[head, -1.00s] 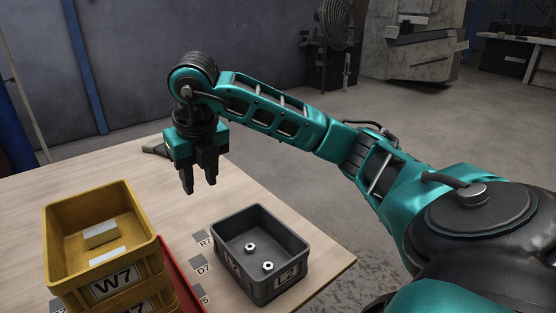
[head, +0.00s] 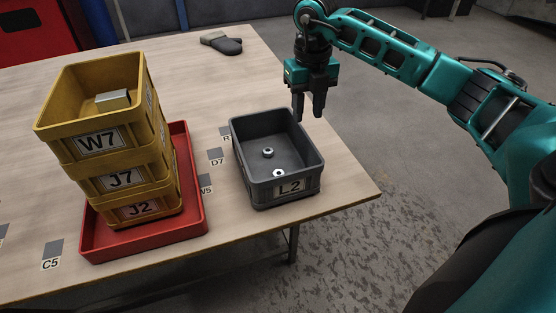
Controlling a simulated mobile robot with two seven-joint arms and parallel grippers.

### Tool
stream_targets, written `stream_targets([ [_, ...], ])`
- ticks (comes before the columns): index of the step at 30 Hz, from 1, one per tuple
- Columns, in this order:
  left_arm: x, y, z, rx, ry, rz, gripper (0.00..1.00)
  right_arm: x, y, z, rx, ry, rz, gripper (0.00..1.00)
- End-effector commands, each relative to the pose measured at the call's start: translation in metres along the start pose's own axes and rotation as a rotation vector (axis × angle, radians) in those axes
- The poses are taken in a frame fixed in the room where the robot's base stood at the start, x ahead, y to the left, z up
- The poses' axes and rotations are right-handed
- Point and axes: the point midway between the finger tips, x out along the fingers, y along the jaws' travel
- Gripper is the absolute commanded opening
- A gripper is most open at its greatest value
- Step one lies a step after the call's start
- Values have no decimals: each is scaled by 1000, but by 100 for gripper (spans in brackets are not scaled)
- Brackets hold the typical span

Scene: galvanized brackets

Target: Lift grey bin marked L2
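The grey bin marked L2 (head: 304,188) stands upright on the table near its right edge, with its label facing front. Two small hex nuts (head: 268,152) lie on its floor. My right gripper (head: 309,112) points down just beyond the bin's far right corner. Its two fingers are apart with nothing between them, and it does not appear to touch the bin. My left gripper is not in view.
Yellow bins marked W7 (head: 98,142), J7 and J2 are stacked on a red tray (head: 190,222) left of the grey bin. A dark glove-like item (head: 222,43) lies at the back of the wooden table (head: 210,75).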

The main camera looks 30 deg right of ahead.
Motion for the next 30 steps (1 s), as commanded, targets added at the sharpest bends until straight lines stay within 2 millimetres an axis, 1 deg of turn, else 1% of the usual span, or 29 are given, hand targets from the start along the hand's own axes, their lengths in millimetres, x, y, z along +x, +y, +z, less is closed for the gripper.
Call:
stream_targets([
  [1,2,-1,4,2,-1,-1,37,14,0,-1,0,5,-1,37],
  [4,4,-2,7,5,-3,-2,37,31,0,-1,-1,4,-1,37],
  [7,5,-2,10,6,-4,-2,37,42,0,0,-1,2,0,37],
  [14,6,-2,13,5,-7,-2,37,55,0,1,0,1,0,37],
  [22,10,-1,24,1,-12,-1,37,95,1,3,0,2,-1,37],
  [25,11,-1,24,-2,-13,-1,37,100,1,4,0,0,0,37],
  [30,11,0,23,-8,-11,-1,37,100,1,4,0,0,0,37],
])
